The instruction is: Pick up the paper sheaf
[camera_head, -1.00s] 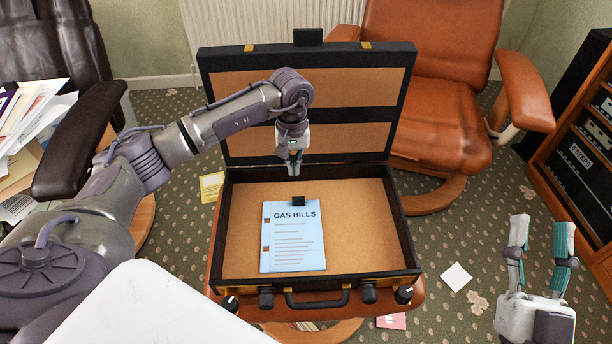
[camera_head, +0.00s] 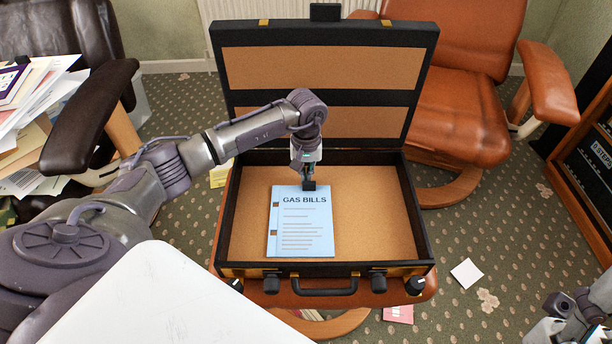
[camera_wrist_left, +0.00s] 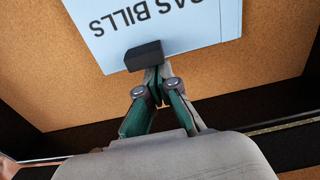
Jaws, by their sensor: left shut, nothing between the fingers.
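The paper sheaf (camera_head: 301,228) is a light blue stack headed "GAS BILLS", lying flat in the open briefcase (camera_head: 370,265). A black clip (camera_head: 309,186) sits on its top edge. My left gripper (camera_head: 307,176) points down at the clip with its fingers shut and nothing between them. In the left wrist view the fingertips (camera_wrist_left: 154,72) are right by the black clip (camera_wrist_left: 144,55), and the sheaf (camera_wrist_left: 190,25) appears upside down. I cannot tell whether the fingertips touch the clip. My right gripper (camera_head: 572,308) is partly in view at the lower right corner, its opening unclear.
The briefcase lid (camera_head: 320,75) stands upright behind the case. A brown leather chair (camera_head: 460,110) is behind right, and a dark armchair (camera_head: 90,115) with piled papers (camera_head: 30,110) is left. A white note (camera_head: 467,273) lies on the carpet. The cork floor right of the sheaf is clear.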

